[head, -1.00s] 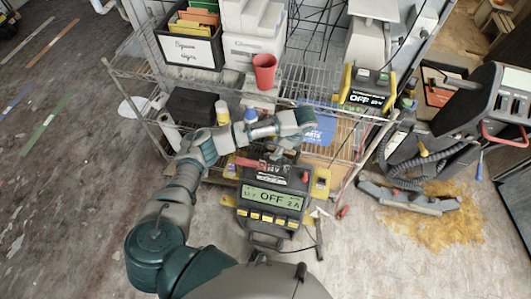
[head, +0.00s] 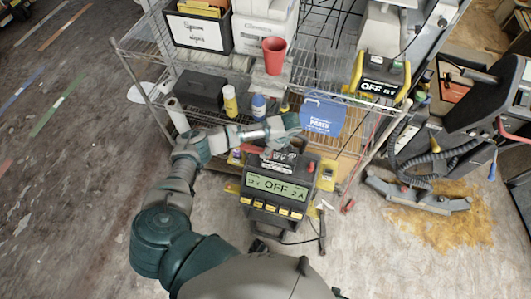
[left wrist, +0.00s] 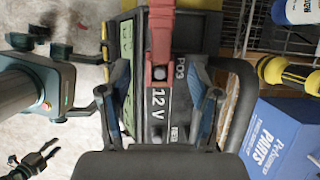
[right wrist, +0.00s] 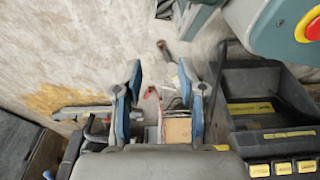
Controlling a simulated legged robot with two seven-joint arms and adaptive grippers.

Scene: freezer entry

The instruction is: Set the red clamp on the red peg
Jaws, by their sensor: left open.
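A red piece (left wrist: 160,40), which looks like the red clamp, lies in the left wrist view against the charger face marked POS 12 V. A dark round spot shows at its lower end; I cannot tell whether a red peg lies under it. My left gripper (head: 280,152) is over the charger's top; its open fingers (left wrist: 163,108) stand on either side below the red piece, apart from it. My right gripper (right wrist: 160,100) is open and empty, seen only in its wrist view.
A wire shelf (head: 325,68) behind holds a red cup (head: 274,55), bottles and a blue parts box (head: 322,112). A second charger (head: 380,80) is at upper right. A hose and floor tool (head: 415,195) lie right. The floor at left is clear.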

